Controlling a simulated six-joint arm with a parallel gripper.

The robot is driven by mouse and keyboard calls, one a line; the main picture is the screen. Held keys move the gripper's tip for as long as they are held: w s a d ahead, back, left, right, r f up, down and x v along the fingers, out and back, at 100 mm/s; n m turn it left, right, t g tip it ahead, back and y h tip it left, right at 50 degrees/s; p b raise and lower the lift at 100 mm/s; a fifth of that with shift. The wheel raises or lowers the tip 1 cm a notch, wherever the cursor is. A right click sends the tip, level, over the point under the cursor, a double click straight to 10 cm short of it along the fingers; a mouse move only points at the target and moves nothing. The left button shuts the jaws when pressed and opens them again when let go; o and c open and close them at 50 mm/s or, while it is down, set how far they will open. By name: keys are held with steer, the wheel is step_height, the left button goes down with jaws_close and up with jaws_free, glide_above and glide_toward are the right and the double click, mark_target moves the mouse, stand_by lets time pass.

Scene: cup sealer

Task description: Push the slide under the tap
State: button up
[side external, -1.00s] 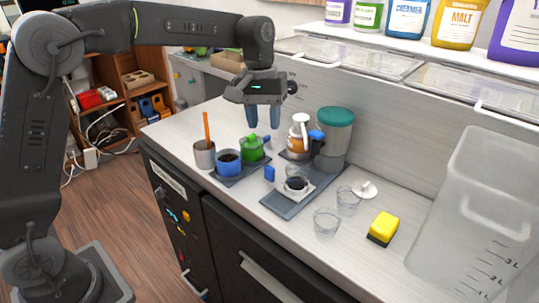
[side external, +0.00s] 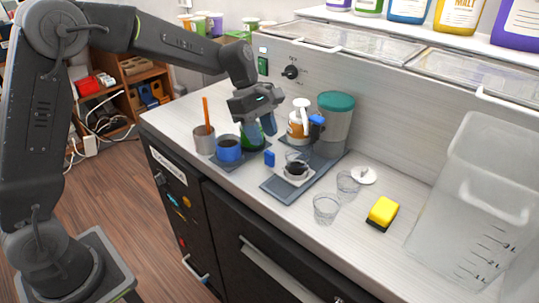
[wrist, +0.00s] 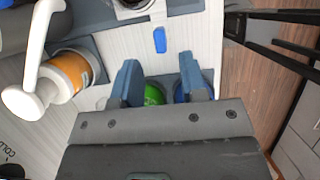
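A clear cup with dark liquid sits on a pale slide (side external: 291,179) on the dark grey track (side external: 283,194). A blue tab (side external: 269,158) stands at the slide's left; it also shows in the wrist view (wrist: 160,39). The dispenser (side external: 334,125) has a teal lid and a blue tap (side external: 316,121), behind and right of the slide. My gripper (side external: 261,133) is low over the green container, left of and behind the blue tab. In the wrist view my gripper (wrist: 158,62) has its fingers apart with nothing between, and the tab lies ahead of them.
A blue cup (side external: 229,149) and green container (side external: 250,141) share a dark tray. A steel cup (side external: 203,140) holds an orange stick. An orange-and-white pump bottle (side external: 298,124) stands behind the track. Clear glasses (side external: 326,208) and a yellow sponge (side external: 383,212) are at the right.

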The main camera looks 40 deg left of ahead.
mark_target(268, 152)
steer(key=x, duration=0.6)
steer(key=shift+f, duration=0.15)
jaws_close()
stand_by(0.4)
